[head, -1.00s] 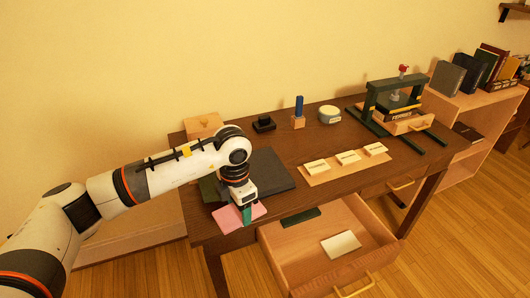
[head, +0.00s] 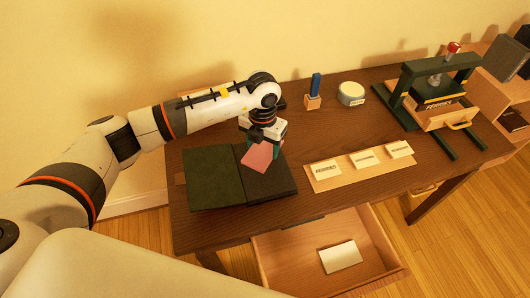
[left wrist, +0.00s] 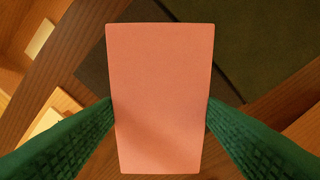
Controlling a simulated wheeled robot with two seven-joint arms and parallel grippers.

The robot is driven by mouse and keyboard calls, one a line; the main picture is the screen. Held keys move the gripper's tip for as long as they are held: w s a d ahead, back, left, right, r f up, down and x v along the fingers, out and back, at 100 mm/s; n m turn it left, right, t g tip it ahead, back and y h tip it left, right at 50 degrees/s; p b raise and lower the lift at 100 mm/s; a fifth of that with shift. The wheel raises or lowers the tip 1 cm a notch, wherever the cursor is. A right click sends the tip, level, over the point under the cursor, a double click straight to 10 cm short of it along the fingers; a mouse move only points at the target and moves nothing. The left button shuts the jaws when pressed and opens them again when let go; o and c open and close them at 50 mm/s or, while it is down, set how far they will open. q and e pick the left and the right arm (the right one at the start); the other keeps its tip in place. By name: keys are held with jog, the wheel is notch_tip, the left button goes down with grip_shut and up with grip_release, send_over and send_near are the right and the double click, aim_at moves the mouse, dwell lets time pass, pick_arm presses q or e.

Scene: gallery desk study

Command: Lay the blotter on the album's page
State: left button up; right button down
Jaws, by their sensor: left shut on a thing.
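The pink blotter (head: 258,158) is a flat rectangle held in my left gripper (head: 270,143). The left wrist view shows the blotter (left wrist: 160,95) between the green fingers, which are shut on its two long sides. The album (head: 212,180) lies open on the desk, with a dark green left side and a blackish right page (head: 270,185). In the head view the blotter is over the upper part of the right page and looks tilted; whether it touches the page I cannot tell. My right gripper is not in view.
The dark wooden desk (head: 225,230) has an open drawer (head: 290,262) at its front with a pale card (head: 340,256). Right of the album is a board with labelled blocks (head: 326,168). A stamp (head: 314,90), a round tin (head: 351,93) and a green press (head: 440,80) stand farther back.

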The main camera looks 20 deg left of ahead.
aim_at(263, 157)
pick_arm(q)
notch_tip(263, 157, down, 6)
jog(key=shift+p, duration=0.45)
jog(key=shift+w+f, duration=0.1)
jog(key=shift+f, duration=0.2)
jog(key=o, duration=0.9)
jog(key=shift+o, duration=0.2)
jog(key=shift+r, duration=0.15)
jog(key=shift+r, duration=0.2)
notch_tip(263, 157, up, 12)
jog(key=shift+f+b, duration=0.15)
jog(key=shift+b, duration=1.05)
